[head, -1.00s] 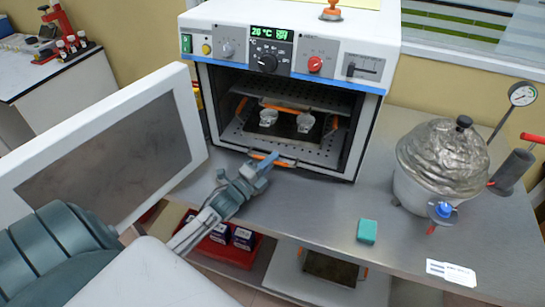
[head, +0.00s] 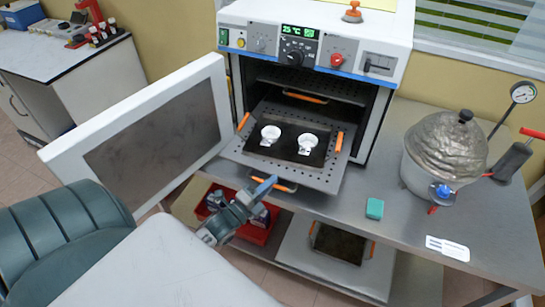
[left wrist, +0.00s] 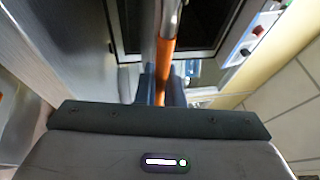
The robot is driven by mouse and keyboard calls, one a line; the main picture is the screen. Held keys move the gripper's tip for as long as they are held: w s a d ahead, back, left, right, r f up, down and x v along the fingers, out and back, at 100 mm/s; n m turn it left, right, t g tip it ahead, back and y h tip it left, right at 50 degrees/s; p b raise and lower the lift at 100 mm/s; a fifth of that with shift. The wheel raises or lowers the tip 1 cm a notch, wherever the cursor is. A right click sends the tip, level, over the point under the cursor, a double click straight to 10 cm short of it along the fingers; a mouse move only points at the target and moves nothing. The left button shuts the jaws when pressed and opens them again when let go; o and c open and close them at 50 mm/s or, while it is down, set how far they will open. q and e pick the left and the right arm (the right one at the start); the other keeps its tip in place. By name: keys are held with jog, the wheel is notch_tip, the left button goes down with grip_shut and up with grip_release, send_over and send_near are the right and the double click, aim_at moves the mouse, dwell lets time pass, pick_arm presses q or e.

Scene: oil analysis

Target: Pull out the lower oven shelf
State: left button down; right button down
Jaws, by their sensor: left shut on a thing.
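The lower oven shelf (head: 248,147), a perforated metal plate, sticks well out of the open oven (head: 315,45) in the head view. A dark tray (head: 293,146) with orange handles and two white dishes (head: 271,135) (head: 307,143) lies on it. My left gripper (head: 268,187) is at the shelf's front edge, shut on its orange handle (head: 287,187). In the left wrist view the orange bar (left wrist: 165,62) runs between the fingers. The upper shelf (head: 310,85) stays inside the oven. My right gripper is not in view.
The oven door (head: 145,140) stands open at the left. A metal pot (head: 444,155) with a gauge and a teal block (head: 375,208) stand on the table (head: 400,222) to the right. A red crate (head: 262,230) and another tray are below.

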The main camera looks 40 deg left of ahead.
pick_arm(q)
jog(key=c, duration=1.8)
grip_release()
jog(key=shift+c, duration=0.2)
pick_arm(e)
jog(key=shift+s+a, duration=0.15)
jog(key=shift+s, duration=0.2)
